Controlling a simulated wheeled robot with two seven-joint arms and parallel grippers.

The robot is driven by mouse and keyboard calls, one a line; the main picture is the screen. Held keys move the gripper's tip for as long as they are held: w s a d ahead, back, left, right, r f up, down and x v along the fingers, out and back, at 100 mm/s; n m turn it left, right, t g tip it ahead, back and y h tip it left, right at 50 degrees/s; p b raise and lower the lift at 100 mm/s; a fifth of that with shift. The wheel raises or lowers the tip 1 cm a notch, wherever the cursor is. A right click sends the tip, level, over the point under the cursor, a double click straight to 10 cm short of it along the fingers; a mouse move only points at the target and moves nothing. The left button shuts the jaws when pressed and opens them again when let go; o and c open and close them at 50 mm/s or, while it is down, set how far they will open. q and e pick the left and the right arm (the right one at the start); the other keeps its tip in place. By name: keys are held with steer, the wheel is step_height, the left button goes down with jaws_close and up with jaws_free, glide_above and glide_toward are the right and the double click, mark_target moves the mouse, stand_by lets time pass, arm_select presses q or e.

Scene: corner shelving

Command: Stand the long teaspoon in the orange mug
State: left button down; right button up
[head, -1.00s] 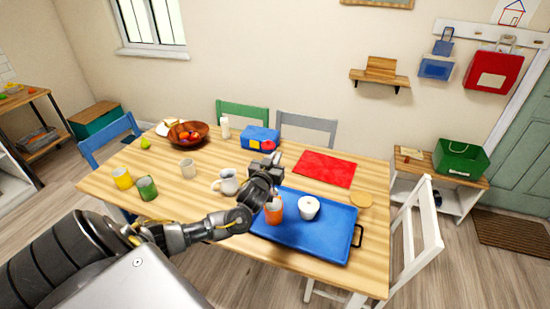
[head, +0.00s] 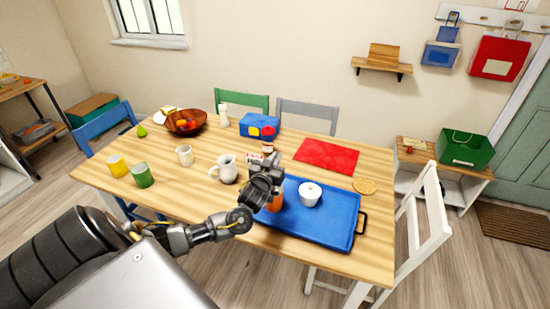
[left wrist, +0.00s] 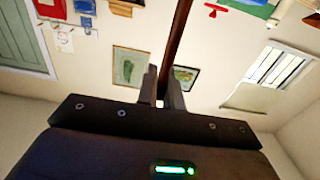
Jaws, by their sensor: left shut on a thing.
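My left gripper (head: 268,168) is over the left part of the blue tray (head: 331,243), right by the orange mug (head: 276,203). In the left wrist view its fingers (left wrist: 162,88) are shut on a long, thin brown shaft, which I take for the teaspoon's handle (left wrist: 179,38). The shaft runs up out of that view, and the spoon's other end does not show. The orange mug stands on the tray, and my gripper hides its upper part. I cannot tell whether the spoon is over or inside the mug. My right gripper is not in view.
A white lidded pot (head: 310,194) stands on the tray, right of the mug. A white jug (head: 225,170) and a pale cup (head: 184,155) stand to the left. A blue lunch box (head: 260,123) and a red mat (head: 327,157) lie behind.

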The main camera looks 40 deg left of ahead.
arm_select(q)
steer(key=shift+f, duration=0.4)
steer(key=c, duration=1.5)
jaws_free()
steer(key=shift+o, duration=0.2)
steer(key=b+v, duration=0.2)
steer(key=v, duration=0.9)
steer(key=shift+w, duration=0.1)
